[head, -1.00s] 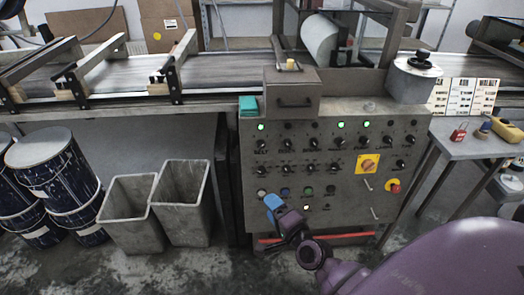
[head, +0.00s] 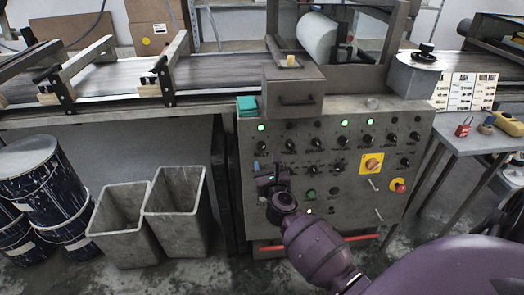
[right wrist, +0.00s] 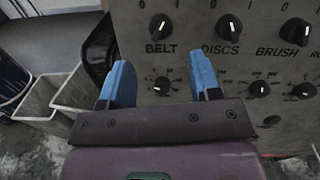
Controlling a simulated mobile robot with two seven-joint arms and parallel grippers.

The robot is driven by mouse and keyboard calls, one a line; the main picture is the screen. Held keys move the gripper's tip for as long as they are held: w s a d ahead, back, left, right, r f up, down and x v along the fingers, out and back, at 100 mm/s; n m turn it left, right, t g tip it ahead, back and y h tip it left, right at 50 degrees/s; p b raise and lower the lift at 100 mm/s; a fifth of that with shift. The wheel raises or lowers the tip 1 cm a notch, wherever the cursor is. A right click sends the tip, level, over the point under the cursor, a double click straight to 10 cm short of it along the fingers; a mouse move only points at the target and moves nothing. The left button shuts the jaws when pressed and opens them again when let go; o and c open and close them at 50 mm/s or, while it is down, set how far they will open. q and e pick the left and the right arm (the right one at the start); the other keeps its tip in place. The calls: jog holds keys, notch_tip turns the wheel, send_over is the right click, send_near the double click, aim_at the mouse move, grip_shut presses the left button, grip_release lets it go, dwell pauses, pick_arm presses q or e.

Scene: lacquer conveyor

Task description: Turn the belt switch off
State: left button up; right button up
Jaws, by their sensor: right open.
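The belt switch (right wrist: 160,27) is a black rotary knob above the label BELT on the grey control panel. Its white pointer tilts up and to the right. In the head view the belt switch (head: 262,146) is at the panel's upper left, below a lit green lamp (head: 261,127). My right gripper (right wrist: 161,76) has two blue fingers, spread apart with nothing gripped. It is in front of the panel, below the belt switch, with a lower knob (right wrist: 160,87) showing between the fingers. In the head view my right gripper (head: 264,168) hides part of the panel's left side. My left gripper is not in view.
The DISCS knob (right wrist: 228,26) and BRUSH knob (right wrist: 295,31) sit right of the belt switch. Grey bins (head: 178,208) stand left of the panel.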

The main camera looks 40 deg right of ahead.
aim_at(263, 149)
jog(key=b+x, duration=0.1)
jog(key=x, duration=0.5)
jog(key=shift+w+d+f, duration=0.1)
jog(key=shift+w+f, duration=0.05)
jog(key=shift+w, duration=0.2)
jog(key=shift+w+d, duration=0.2)
jog(key=shift+w, duration=0.1)
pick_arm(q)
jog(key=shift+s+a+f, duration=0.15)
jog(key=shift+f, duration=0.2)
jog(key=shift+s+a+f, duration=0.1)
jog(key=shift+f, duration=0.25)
pick_arm(e)
jog(key=shift+w+d, duration=0.1)
jog(key=shift+w, duration=0.2)
